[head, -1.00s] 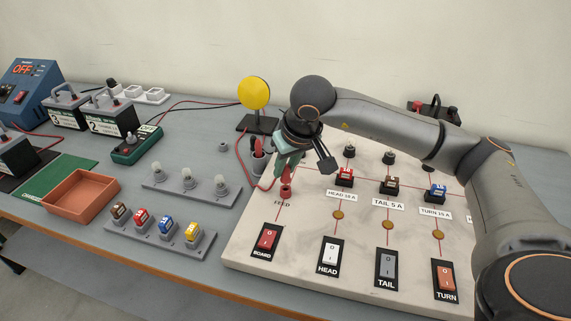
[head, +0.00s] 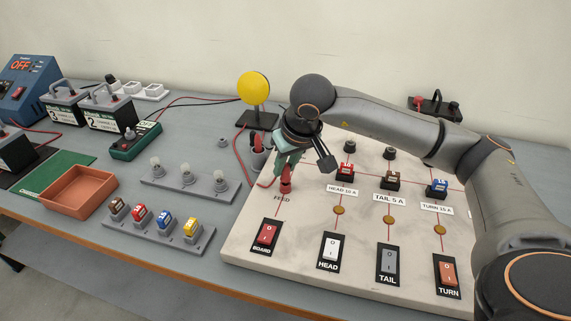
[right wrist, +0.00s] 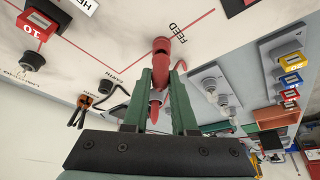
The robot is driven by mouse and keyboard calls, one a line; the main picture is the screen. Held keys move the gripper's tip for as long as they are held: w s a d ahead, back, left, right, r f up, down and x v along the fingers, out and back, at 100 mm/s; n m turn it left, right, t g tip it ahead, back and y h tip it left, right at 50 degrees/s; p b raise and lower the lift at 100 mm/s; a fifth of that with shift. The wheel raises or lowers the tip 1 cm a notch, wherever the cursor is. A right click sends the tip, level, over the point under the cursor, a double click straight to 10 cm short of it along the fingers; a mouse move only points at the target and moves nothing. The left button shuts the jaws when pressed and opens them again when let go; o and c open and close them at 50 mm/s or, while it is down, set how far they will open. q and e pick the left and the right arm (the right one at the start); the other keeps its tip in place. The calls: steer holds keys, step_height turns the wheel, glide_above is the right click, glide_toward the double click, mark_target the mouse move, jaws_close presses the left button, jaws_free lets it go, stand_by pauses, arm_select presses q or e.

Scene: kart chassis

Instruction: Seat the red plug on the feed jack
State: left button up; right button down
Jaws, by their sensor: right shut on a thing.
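The red plug (head: 286,174) is held upright between the fingers of my right gripper (head: 290,160), at the feed jack (head: 286,188) on the pale board. In the right wrist view the two green fingers (right wrist: 164,95) are shut around the plug (right wrist: 161,72). Its end meets the red feed jack (right wrist: 162,45) beside the FEED lettering. The plug and jack look in line and touching, but I cannot tell how deep the plug sits. A red lead curves away from it. My left gripper is out of view.
The board (head: 300,214) carries fuse holders, brass studs and rocker switches, with the BOARD switch (head: 266,236) in front of the jack. A yellow disc lamp (head: 253,87) stands behind. A fuse rack (head: 190,236) and an orange tray (head: 78,190) lie to the left.

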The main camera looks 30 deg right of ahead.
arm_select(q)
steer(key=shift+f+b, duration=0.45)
arm_select(e)
steer(key=shift+f, duration=0.55)
steer(key=c, duration=0.6)
jaws_free()
steer(key=shift+c, duration=0.2)
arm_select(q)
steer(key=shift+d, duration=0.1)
arm_select(e)
steer(key=shift+v, duration=0.95)
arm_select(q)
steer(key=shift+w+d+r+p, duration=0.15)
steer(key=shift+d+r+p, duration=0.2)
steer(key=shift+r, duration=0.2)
arm_select(e)
steer(key=v, duration=1)
steer(key=shift+r, duration=0.35)
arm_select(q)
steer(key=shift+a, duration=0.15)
arm_select(e)
steer(key=shift+s, duration=0.2)
